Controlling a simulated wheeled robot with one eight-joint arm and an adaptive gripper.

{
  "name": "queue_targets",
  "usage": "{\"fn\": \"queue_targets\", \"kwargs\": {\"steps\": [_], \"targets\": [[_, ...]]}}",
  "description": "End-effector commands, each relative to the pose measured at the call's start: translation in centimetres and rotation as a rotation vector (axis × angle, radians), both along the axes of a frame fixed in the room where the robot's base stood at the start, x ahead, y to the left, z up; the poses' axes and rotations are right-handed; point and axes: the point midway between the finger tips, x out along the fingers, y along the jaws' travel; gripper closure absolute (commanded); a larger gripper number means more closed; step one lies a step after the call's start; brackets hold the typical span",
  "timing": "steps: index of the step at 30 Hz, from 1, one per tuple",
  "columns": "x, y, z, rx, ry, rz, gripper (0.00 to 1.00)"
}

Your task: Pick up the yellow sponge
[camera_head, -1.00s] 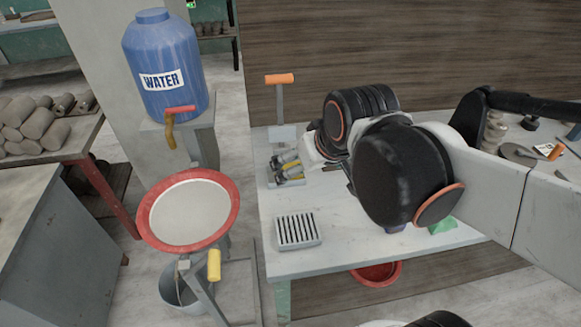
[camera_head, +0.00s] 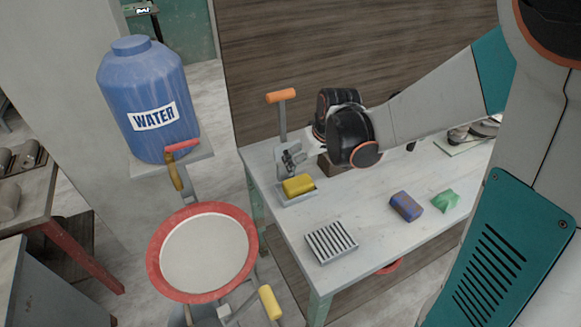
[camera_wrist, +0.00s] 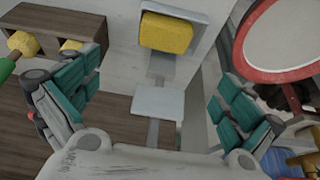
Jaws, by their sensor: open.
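The yellow sponge (camera_head: 298,185) lies in a shallow pale tray (camera_head: 303,199) near the left end of the white table. In the wrist view the sponge (camera_wrist: 167,33) shows near the top, between the two finger sides but beyond them. I see no contact with the sponge.
A slotted rack (camera_head: 331,243) stands at the table's front left. A blue-purple block (camera_head: 406,205) and a green block (camera_head: 445,200) lie to the right. An orange-handled upright tool (camera_head: 282,115) stands close behind the tray. A red-rimmed basin (camera_head: 160,268) is left of the table.

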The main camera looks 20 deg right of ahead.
Motion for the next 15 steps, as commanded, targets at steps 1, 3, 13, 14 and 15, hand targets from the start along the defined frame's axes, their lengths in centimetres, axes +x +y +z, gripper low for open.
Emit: {"fn": "queue_targets", "kwargs": {"steps": [1,3,13,14,15], "targets": [[0.2,0.0,-0.7,0.0,0.0,0.001,0.0],[0.6,0.1,-1.7,-0.001,0.001,0.001,0.0],[2.7,0.6,-6.9,0.0,0.0,0.001,0.0],[2.8,0.6,-7.1,0.0,0.0,0.0,0.0],[2.9,0.6,-7.4,0.0,0.0,0.0,0.0]]}}
